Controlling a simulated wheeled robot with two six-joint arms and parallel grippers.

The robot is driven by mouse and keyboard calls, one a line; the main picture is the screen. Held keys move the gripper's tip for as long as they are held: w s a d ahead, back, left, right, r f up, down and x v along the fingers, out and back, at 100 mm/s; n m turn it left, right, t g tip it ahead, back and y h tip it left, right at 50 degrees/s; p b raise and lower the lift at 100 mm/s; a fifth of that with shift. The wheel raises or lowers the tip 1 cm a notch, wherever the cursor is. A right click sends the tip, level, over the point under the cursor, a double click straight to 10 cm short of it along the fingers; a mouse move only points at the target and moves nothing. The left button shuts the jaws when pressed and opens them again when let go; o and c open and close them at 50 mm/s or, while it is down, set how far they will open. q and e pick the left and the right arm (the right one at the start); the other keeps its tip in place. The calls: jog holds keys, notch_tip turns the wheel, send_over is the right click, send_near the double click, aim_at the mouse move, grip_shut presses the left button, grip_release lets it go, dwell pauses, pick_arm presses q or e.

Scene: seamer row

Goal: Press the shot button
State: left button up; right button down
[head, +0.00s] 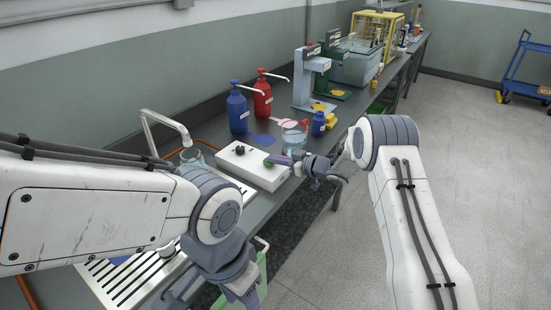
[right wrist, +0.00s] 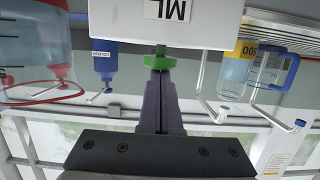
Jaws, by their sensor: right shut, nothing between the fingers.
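A white box (head: 242,170) with a black knob (head: 239,150) on it stands on the bench in the head view. A green button (head: 268,162) shows at the box's right side, partly behind my fingers. My right gripper (head: 276,160) is shut and empty, its purple fingertips at the button. In the right wrist view, which is upside down, the green button (right wrist: 160,58) is right ahead of the closed fingertips (right wrist: 159,75), in line with them. I cannot tell whether they touch. My left gripper (head: 243,292) hangs low at the bottom of the head view; its jaws are unclear.
A glass jug (head: 294,137) with a red rim stands close beyond my right gripper, beside a small blue bottle (head: 318,124). Blue (head: 237,110) and red (head: 262,95) pump bottles stand behind. A faucet (head: 165,125) and drain grate (head: 130,285) are at left.

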jog(key=shift+f, duration=0.65)
pick_arm(q)
jog(key=shift+f, duration=0.3)
pick_arm(e)
jog(key=shift+r, duration=0.1)
pick_arm(q)
jog(key=shift+r, duration=0.1)
pick_arm(e)
jog(key=shift+r, duration=0.1)
jog(key=shift+r+p, duration=0.35)
jog(key=shift+p, duration=0.05)
jog(key=r+p, duration=0.1)
jog(key=r, duration=0.1)
jog(key=r+p, duration=0.1)
jog(key=shift+s+d+r+p, duration=0.2)
jog(key=shift+d+r+p, duration=0.1)
jog(key=shift+d+r, duration=0.1)
pick_arm(q)
jog(key=shift+d+r+b, duration=0.1)
jog(key=shift+r+b, duration=0.65)
jog(key=shift+r, duration=0.1)
pick_arm(e)
jog(key=v, duration=0.9)
jog(key=shift+f, duration=0.15)
